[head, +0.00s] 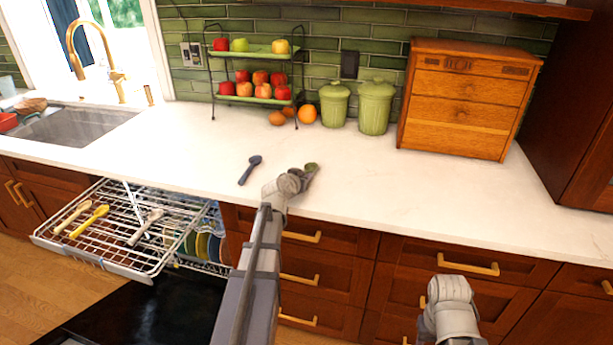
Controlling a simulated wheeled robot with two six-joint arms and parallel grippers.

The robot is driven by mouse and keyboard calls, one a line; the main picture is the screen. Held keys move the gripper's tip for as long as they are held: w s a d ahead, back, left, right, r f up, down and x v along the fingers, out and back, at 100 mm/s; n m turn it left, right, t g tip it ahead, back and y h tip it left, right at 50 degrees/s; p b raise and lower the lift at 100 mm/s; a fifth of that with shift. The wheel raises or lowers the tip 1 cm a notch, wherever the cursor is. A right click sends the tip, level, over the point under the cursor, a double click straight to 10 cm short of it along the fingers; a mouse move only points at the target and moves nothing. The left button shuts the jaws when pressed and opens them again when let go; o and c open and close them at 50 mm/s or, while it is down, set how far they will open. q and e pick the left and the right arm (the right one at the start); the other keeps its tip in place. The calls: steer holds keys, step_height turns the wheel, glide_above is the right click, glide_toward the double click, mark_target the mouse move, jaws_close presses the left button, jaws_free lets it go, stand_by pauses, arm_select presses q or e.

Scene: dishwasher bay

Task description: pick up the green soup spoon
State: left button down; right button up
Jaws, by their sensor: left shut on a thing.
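The green soup spoon (311,167) shows only as a small dark green part at the tip of my left gripper (305,176). My left gripper is shut on it, over the white counter near its front edge. The rest of the spoon is hidden by the gripper. I cannot tell whether the spoon touches the counter. A link of my right arm shows at the lower right, in front of the drawers, but its gripper is not visible.
A dark blue spoon (250,169) lies on the counter left of my left gripper. The pulled-out dishwasher rack (100,259) holds several utensils. A two-tier fruit stand (252,100), green canisters (375,106) and a wooden drawer box (462,98) stand behind. The counter to the right is clear.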

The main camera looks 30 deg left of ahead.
arm_select(q)
steer(key=shift+r, duration=0.1)
step_height(320, 180, up, 10)
steer(key=p, duration=1)
